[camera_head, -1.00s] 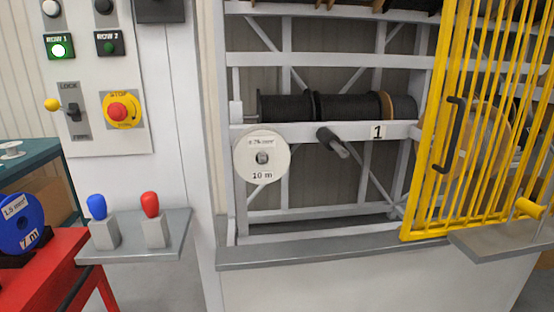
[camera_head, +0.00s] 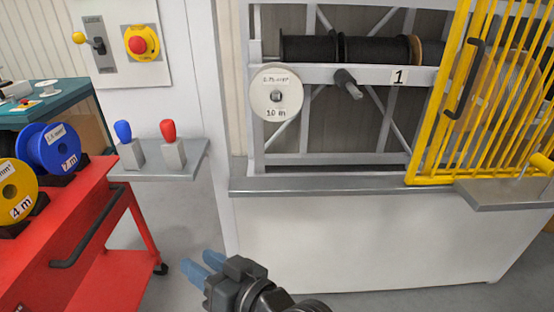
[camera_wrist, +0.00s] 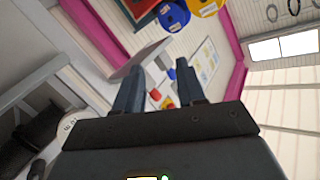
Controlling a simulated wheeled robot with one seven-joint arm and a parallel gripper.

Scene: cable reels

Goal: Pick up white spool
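The white spool (camera_head: 276,104) faces me on the rack, marked 10 m, with a dark hub at its centre. In the wrist view part of the white spool (camera_wrist: 69,127) shows at the lower left, partly cut off by my gripper body. My gripper (camera_head: 196,270) is low in the head view, below and left of the spool and well apart from it. In the wrist view its two blue-grey fingers (camera_wrist: 160,85) stand apart with nothing between them, so it is open and empty.
A dark peg (camera_head: 348,84) sticks out right of the spool, beside the label 1. A yellow barred gate (camera_head: 480,120) stands at the right. A grey ledge (camera_head: 320,183) runs below the rack. A red cart (camera_head: 75,225) with blue and yellow spools is at the left.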

